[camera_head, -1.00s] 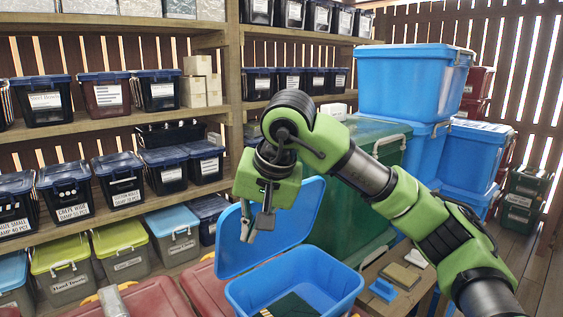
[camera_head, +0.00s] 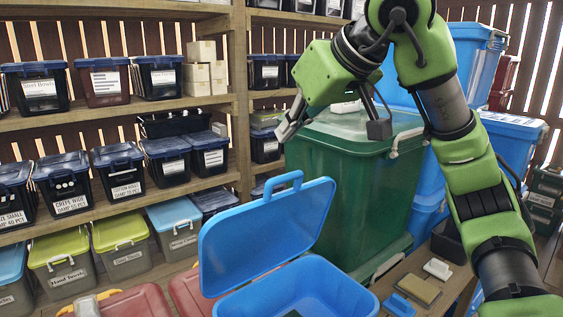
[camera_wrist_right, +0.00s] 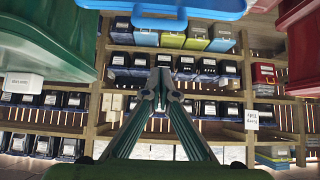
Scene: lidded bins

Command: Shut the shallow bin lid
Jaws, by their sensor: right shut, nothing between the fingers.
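The blue shallow bin (camera_head: 235,305) stands open at the bottom centre of the head view. Its blue lid (camera_head: 265,235) is raised and tilted back at the bin's left side, with a loop handle (camera_head: 284,186) on its upper edge. The lid's edge and handle (camera_wrist_right: 160,22) also show at the top of the right wrist view. My left gripper is out of view.
A large green bin (camera_head: 345,190) stands right behind the shallow bin, with blue bins (camera_head: 510,150) beyond. A wooden surface (camera_head: 455,285) at right holds small blocks (camera_head: 418,290). Red lids (camera_head: 130,303) lie at lower left. Shelves of labelled bins line the back.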

